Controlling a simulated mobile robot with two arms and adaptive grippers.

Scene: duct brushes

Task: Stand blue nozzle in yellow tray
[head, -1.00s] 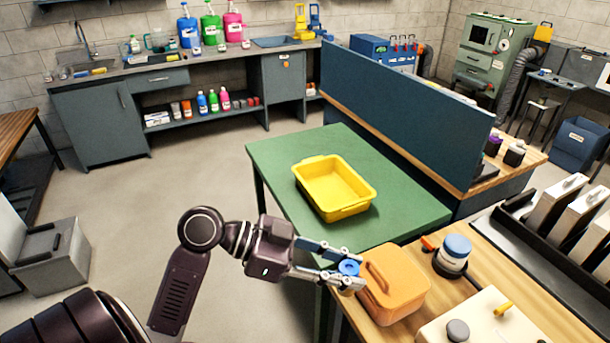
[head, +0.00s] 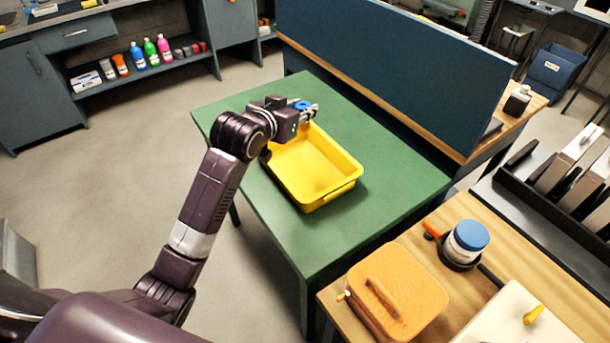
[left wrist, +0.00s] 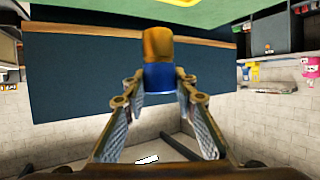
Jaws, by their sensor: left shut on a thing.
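The blue nozzle (head: 301,104) is held between the fingers of my left gripper (head: 306,111), above the far end of the yellow tray. In the left wrist view the nozzle (left wrist: 158,77) shows a blue part between the fingertips and an orange-brown part beyond it. The fingers are shut on the blue part. The yellow tray (head: 312,168) sits on the green table and looks empty; my gripper hides its far left corner. My right gripper is not in view.
The green table (head: 262,222) has free room around the tray. A dark blue partition (head: 395,75) stands behind it. A wooden bench at the lower right holds an orange-brown lidded box (head: 398,290) and a blue-capped jar (head: 467,240).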

